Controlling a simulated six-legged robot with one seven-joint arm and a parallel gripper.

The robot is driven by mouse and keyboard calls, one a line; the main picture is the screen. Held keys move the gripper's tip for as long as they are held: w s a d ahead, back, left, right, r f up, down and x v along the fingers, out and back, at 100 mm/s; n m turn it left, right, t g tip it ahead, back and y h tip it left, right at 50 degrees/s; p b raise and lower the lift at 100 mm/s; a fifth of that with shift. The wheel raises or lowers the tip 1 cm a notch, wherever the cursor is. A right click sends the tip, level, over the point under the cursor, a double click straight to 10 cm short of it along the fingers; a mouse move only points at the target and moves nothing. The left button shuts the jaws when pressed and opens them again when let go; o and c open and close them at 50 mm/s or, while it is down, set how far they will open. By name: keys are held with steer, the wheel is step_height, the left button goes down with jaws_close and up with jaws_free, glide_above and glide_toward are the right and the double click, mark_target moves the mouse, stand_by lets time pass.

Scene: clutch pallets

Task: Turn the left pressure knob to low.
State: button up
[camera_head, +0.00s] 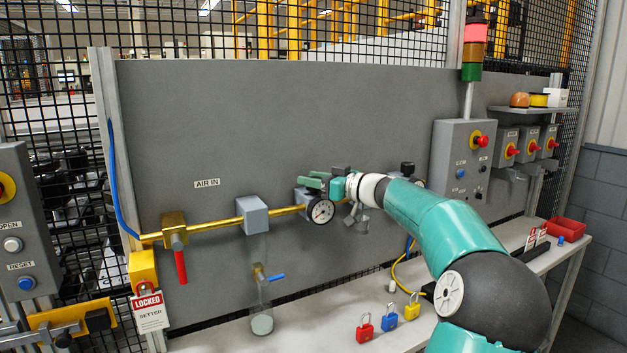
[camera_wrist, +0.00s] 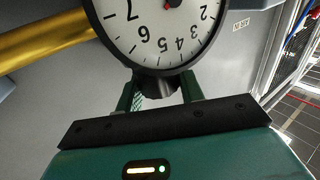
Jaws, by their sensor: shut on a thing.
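My gripper (camera_head: 318,183) is at the left regulator on the grey panel, just above its round gauge (camera_head: 321,211). In the wrist view my gripper (camera_wrist: 163,92) has its two green fingers on either side of the dark left pressure knob (camera_wrist: 160,83). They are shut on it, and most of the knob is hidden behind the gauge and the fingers. The gauge shows large and upside down in the wrist view (camera_wrist: 155,40); a bit of its red needle shows at the top edge. The knob's setting cannot be read.
A brass pipe (camera_head: 222,225) runs along the panel (camera_head: 240,120). A red-handled valve (camera_head: 180,265) hangs at left. A second black knob (camera_head: 407,168) stands right, partly behind my arm. Several padlocks, one of them red (camera_head: 364,328), stand on the bench (camera_head: 300,310) below.

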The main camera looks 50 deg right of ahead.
steer(key=shift+n+y, duration=0.3)
steer(key=shift+y, duration=0.1)
steer(key=n+g+y, duration=0.1)
steer(key=n+y, duration=0.1)
steer(key=y, duration=0.2)
steer(key=shift+n+g, duration=0.4)
steer(key=shift+n+g+y, duration=2)
steer(key=shift+y, duration=0.5)
steer(key=shift+s, duration=0.1)
steer(key=o, duration=1)
steer(key=shift+r, duration=0.1)
